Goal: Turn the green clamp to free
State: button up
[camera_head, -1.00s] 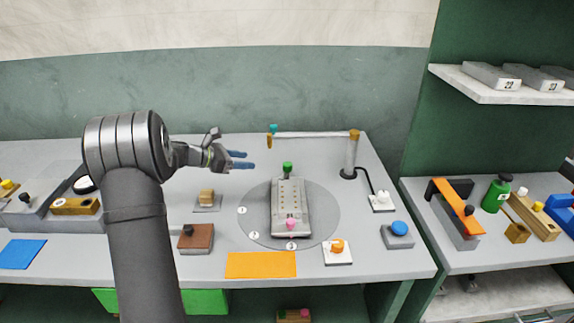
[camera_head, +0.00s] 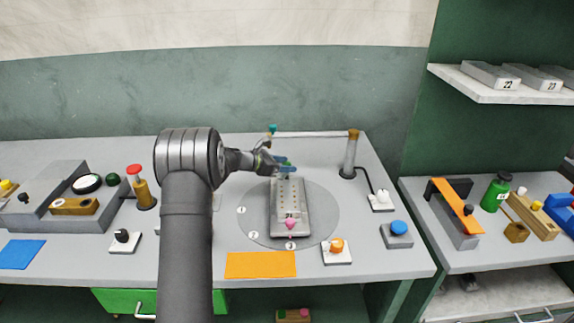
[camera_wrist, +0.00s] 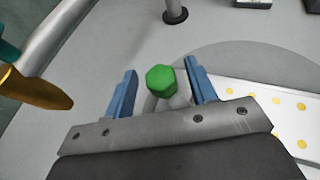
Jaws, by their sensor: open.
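The green clamp (camera_wrist: 161,79) has a green hexagonal knob and shows between the two blue fingers of my gripper (camera_wrist: 160,92) in the wrist view. The fingers are apart, with a gap on each side of the knob, wider on the left. In the head view my gripper (camera_head: 284,166) is over the back end of the grey perforated plate (camera_head: 290,208), where it hides the green knob. A pink knob (camera_head: 290,223) stands at the plate's front end. I cannot tell the clamp's turned position.
The plate lies on a round grey disc (camera_head: 325,212) with numbered marks. A pipe arm (camera_head: 310,135) with a teal and brass end stands behind my gripper, and this end (camera_wrist: 40,88) is close on the left in the wrist view. An orange mat (camera_head: 260,265) lies in front.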

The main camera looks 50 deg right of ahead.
jog(key=shift+s+d+f, duration=0.15)
jog(key=shift+d+f, duration=0.1)
jog(key=shift+d, duration=0.25)
jog(key=c, duration=1)
jog(key=shift+o, duration=0.2)
jog(key=shift+m+g+y, duration=0.4)
jog(key=shift+m+g, duration=0.7)
jog(key=shift+g, duration=0.1)
jog(key=shift+m+g+y, duration=0.8)
jog(key=shift+m+g, duration=0.4)
jog(key=o, duration=1)
jog(key=shift+c, duration=0.2)
